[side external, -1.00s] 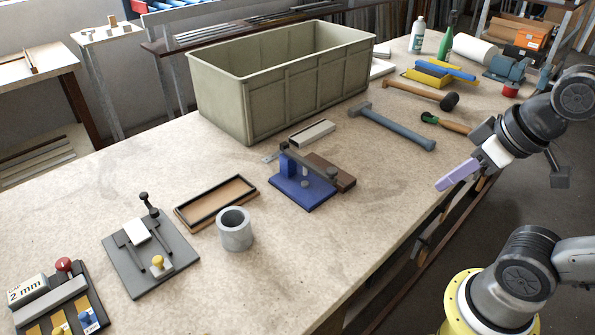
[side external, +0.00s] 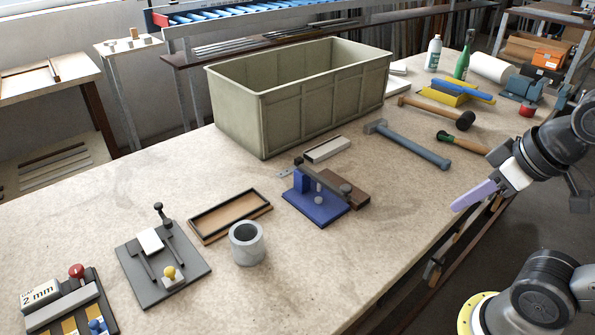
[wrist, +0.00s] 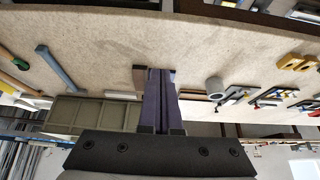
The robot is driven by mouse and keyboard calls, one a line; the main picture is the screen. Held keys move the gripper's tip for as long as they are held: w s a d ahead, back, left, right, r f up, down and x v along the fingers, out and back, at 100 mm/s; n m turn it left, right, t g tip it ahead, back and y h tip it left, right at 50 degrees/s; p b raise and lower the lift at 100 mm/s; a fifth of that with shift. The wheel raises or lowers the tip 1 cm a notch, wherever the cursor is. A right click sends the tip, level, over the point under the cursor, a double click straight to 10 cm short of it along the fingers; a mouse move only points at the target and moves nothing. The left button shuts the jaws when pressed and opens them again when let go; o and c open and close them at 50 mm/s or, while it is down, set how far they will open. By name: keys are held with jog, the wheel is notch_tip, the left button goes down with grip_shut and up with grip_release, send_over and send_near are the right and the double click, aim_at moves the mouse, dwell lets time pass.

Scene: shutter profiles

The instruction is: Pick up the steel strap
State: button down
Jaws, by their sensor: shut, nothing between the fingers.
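A small grey metal strip with holes (side external: 286,173), which looks like the steel strap, sticks out at the left of a blue clamping fixture (side external: 316,208) on the bench; the rest of it is hidden by the fixture. My gripper (side external: 456,208) is over the bench's near edge, right of the fixture and well apart from it. Its lilac fingers are shut and empty. In the wrist view my gripper (wrist: 160,72) also shows its fingers together; they hide the fixture, and I cannot make out the strap there.
A large olive bin (side external: 325,110) stands behind the fixture. A brown block (side external: 343,190) lies against its right side. A grey cylinder (side external: 247,243), a brown tray (side external: 230,214) and a grey jig (side external: 163,262) are to the left. A blue-grey hammer (side external: 410,145) lies to the right.

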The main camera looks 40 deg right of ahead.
dwell(0.4)
jog(key=c, duration=0.9)
grip_release()
